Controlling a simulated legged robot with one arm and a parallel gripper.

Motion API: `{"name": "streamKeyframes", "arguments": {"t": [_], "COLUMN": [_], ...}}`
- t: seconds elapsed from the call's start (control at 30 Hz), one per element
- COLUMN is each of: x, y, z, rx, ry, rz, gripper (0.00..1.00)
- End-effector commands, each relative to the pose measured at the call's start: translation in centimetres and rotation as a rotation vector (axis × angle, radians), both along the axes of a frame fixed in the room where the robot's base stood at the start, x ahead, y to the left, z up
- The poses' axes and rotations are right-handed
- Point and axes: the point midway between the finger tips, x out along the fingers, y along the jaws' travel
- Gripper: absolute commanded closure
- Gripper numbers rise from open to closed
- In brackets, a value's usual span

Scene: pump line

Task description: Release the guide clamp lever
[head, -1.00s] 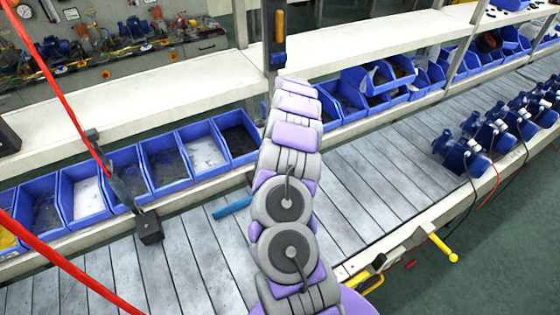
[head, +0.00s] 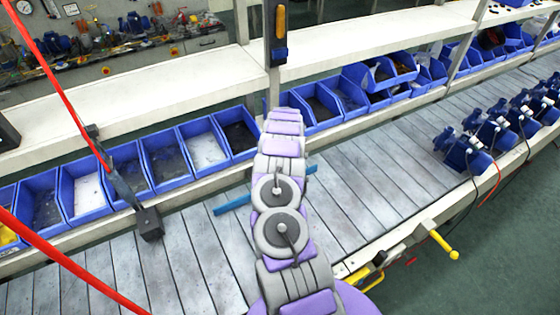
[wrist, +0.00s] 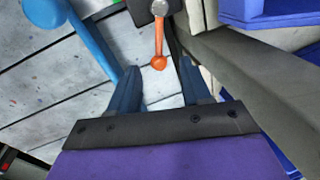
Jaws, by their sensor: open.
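In the wrist view an orange lever (wrist: 159,38) with a round ball knob hangs from a grey hub at the top edge. A blue bar (wrist: 96,45) with a rounded end lies to its left. My gripper (wrist: 160,74) is open, its two dark blue fingers apart. The knob appears between the fingertips in the picture; I cannot tell the gap in depth, and nothing is gripped. In the head view the blue bar (head: 233,204) shows on both sides of my arm, which hides the lever and my gripper.
The slatted conveyor (head: 370,190) runs across the view. A row of blue bins (head: 160,165) stands behind it. Blue pumps (head: 465,152) stand at the right. A black post (head: 276,55) rises behind my arm. A yellow handle (head: 443,245) sticks out at the front edge.

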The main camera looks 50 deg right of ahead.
Motion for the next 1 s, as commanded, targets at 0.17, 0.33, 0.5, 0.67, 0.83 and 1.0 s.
{"name": "streamKeyframes", "arguments": {"t": [0.17, 0.33, 0.5, 0.67, 0.83, 1.0], "x": [0.2, 0.3, 0.3, 0.4, 0.4, 0.4], "y": [-0.1, -0.1, -0.1, -0.1, -0.1, -0.1], "z": [-1.6, -2.1, -2.1, -2.1, -2.1, -2.1], "rx": [0.002, 0.003, 0.002, 0.002, 0.002, 0.002], "ry": [0.001, 0.001, 0.0, 0.0, 0.0, -0.001], "rz": [0.0, 0.0, 0.0, 0.0, 0.0, 0.0], "gripper": [0.52, 0.52, 0.52, 0.59, 0.75, 0.91]}}
